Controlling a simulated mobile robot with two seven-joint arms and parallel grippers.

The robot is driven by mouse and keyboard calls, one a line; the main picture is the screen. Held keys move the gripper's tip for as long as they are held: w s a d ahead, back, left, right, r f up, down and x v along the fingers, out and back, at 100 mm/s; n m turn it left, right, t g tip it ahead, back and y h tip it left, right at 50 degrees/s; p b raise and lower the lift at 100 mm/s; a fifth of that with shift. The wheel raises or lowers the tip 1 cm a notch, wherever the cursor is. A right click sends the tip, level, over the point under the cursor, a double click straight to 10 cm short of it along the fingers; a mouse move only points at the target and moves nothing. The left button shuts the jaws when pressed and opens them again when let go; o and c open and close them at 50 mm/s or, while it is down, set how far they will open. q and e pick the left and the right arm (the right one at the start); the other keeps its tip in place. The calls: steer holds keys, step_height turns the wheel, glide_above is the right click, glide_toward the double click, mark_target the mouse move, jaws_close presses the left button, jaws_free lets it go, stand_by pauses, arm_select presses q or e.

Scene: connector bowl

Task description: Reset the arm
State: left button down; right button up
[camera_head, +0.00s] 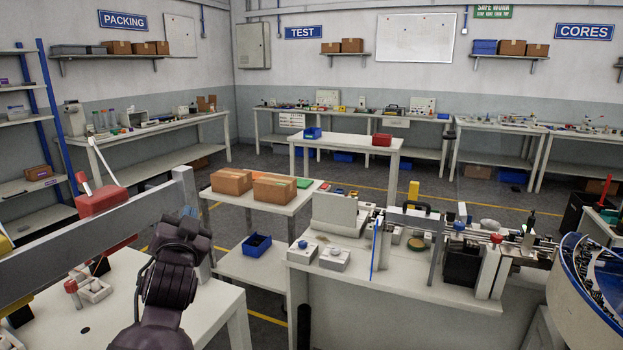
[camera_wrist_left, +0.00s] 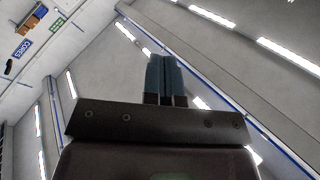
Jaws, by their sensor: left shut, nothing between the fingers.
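My left arm (camera_head: 165,285) is dark and folded upward at the lower left of the head view. Its gripper (camera_wrist_left: 166,80) shows in the left wrist view with two blue-grey fingers pressed together and nothing between them. That wrist view looks up at the ceiling lights, so the gripper points upward, away from the tables. In the head view the fingertips are hard to make out. My right gripper is in neither view. The large bowl (camera_head: 563,275) with a blue rim and parts inside stands at the right edge of the head view.
A grey beam (camera_head: 80,240) crosses close by at the left, near my arm. A white bench (camera_head: 380,278) with machinery stands in the middle right. Two cardboard boxes (camera_head: 232,181) sit on a table behind the arm. A blue bin (camera_head: 257,246) rests on a lower shelf.

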arm_select(q)
steer(key=s+f+n+g+h, duration=0.1)
steer(key=s+f+h, duration=0.15)
steer(key=f, duration=0.35)
steer(key=s+f+g+h, duration=0.1)
steer(key=s+f, duration=0.2)
steer(key=f, duration=0.4)
steer(key=s+a+f+n+g, duration=0.2)
steer(key=s+f+g, duration=0.4)
steer(key=s+f, duration=2)
steer(key=shift+s+a+f+n, duration=0.25)
steer(key=shift+s+a+n, duration=0.25)
steer(key=shift+s, duration=0.3)
